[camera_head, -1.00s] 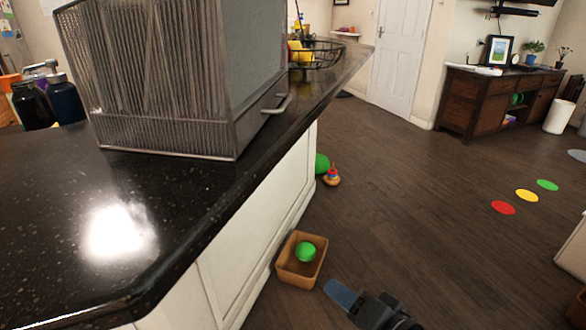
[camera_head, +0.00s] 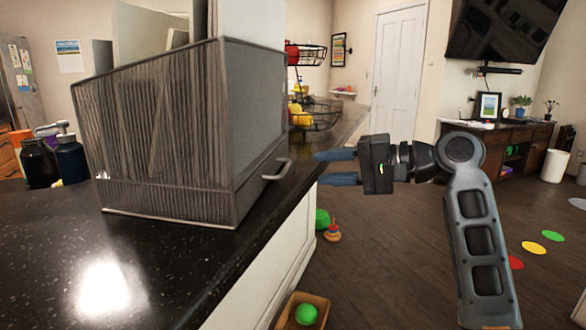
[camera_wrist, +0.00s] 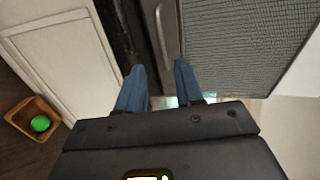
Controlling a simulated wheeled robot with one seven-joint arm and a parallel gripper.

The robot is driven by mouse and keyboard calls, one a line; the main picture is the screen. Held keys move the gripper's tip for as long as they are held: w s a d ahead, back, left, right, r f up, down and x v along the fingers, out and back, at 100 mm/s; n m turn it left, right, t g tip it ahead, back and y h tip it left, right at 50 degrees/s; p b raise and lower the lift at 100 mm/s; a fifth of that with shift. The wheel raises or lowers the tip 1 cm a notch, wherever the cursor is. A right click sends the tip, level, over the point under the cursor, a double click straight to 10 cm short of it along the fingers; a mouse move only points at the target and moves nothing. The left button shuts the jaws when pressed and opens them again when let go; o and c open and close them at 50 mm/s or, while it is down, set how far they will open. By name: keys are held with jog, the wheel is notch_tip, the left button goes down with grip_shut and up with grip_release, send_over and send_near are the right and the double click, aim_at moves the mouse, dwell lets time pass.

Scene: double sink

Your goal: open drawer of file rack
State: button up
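The file rack (camera_head: 160,125) is a grey mesh box on the black countertop, with papers or folders standing in its top. Its drawer is at the bottom, with a silver bar handle (camera_head: 277,170) on the side facing my arm; the drawer looks shut. My gripper (camera_head: 337,168) is open and empty, just right of the handle, fingers pointing left toward it. In the wrist view the handle (camera_wrist: 167,28) lies ahead of the two blue fingers (camera_wrist: 156,80), slightly beyond their tips and not between them. The mesh side (camera_wrist: 245,45) fills the upper right there.
The dark countertop (camera_head: 190,265) edge runs just below the handle. Dark bottles (camera_head: 70,160) stand left of the rack, and a wire basket (camera_head: 315,115) stands behind it. A tan bin (camera_head: 290,315) with a green ball sits on the floor. The floor right of the counter is mostly open.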

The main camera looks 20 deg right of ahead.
aim_at(293, 186)
jog(key=shift+r+x, duration=0.2)
jog(key=shift+x, duration=3.6)
grip_shut()
